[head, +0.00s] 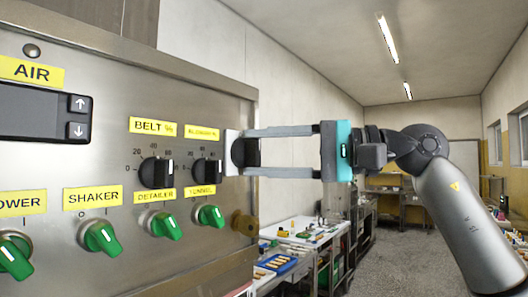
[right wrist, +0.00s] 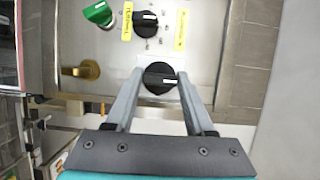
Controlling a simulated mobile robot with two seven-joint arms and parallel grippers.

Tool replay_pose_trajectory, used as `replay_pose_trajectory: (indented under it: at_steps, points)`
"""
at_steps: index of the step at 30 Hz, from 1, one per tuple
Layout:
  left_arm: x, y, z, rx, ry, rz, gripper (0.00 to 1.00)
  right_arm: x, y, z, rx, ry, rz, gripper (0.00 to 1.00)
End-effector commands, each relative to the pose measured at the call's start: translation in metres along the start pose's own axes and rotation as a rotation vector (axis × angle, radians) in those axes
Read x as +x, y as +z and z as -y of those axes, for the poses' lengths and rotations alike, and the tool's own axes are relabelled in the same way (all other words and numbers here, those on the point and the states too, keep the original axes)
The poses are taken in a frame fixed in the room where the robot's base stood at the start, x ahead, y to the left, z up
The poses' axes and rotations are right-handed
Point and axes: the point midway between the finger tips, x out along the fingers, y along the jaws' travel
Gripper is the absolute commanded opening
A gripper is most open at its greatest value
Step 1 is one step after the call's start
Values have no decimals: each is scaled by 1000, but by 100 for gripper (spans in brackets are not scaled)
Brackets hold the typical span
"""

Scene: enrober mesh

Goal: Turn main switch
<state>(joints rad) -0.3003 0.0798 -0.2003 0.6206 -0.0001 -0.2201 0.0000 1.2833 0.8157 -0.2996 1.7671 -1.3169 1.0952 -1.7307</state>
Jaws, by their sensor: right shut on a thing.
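The main switch (head: 245,153) is a black rotary knob on a pale plate at the right end of the steel control panel. It also shows in the right wrist view (right wrist: 159,80), with a white mark that lies crosswise between the fingers. My right gripper (head: 241,152) reaches in from the right with its two long grey fingers on either side of the knob, one above and one below in the head view. It is shut on the knob. The knob's front is seen only edge-on in the head view. My left gripper is not in view.
The steel panel (head: 120,75) carries two black dials (head: 155,172) and several green switches (head: 165,226) left of the main switch. A brass-coloured handle (head: 244,222) sticks out below it. Benches with trays (head: 275,263) stand beyond the panel. The aisle floor (head: 385,250) is clear.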

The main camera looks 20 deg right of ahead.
Motion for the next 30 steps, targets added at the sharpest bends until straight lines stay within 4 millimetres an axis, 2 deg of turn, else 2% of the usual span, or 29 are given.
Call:
replay_pose_trajectory:
  at_steps: [3,4,11,18,22,26,30]
  points:
    - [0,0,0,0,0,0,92,0,0,0,0,-1,-2,0]
    - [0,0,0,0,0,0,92,0,0,0,0,-1,-2,56]
    - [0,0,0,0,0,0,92,0,0,0,1,-1,-1,82]
    - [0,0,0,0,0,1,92,0,0,0,2,-1,-1,82]
    - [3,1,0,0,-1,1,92,-8,-1,-1,2,-1,-2,82]
    - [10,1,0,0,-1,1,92,-28,-1,-2,1,-2,-5,82]
    - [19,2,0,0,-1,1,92,-62,-2,-2,2,-2,-7,82]
